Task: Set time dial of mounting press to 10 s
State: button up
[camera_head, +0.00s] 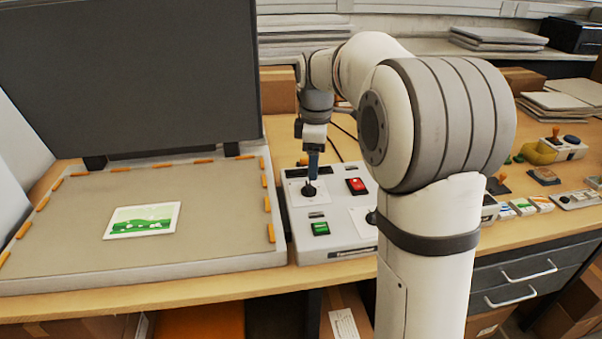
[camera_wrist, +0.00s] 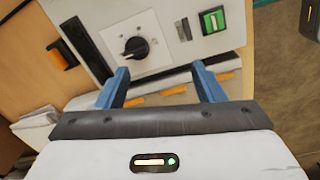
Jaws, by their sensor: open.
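The control box of the mounting press (camera_head: 300,222) stands on the bench right of the press bed (camera_head: 75,225). Its left black dial (camera_head: 309,191) sits on a pale plate; it also shows in the wrist view (camera_wrist: 135,48). A second dial (camera_head: 371,217) is partly hidden behind my arm. The dial markings are too small to read, so I cannot tell which one is time. My gripper (camera_head: 312,176) points down over the left dial. In the wrist view its blue fingers (camera_wrist: 160,68) are spread and empty, with the dial beyond their tips.
A green switch (camera_head: 320,228) and a red switch (camera_head: 356,186) are on the box. The dark press lid (camera_head: 130,75) stands raised at left. A green picture (camera_head: 142,220) lies on the bed. Stamps and small boxes crowd the bench at right.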

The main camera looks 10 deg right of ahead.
aim_at(309, 184)
jog(key=w+n, duration=0.1)
jog(key=w+f+n, duration=0.1)
jog(key=w, duration=0.1)
jog(key=w+f+n, duration=0.1)
jog(key=w, duration=0.1)
jog(key=shift+f, duration=0.25)
notch_tip(309, 184, down, 7)
jog(key=shift+f, duration=0.2)
jog(key=shift+c, duration=0.4)
jog(key=c, duration=0.9)
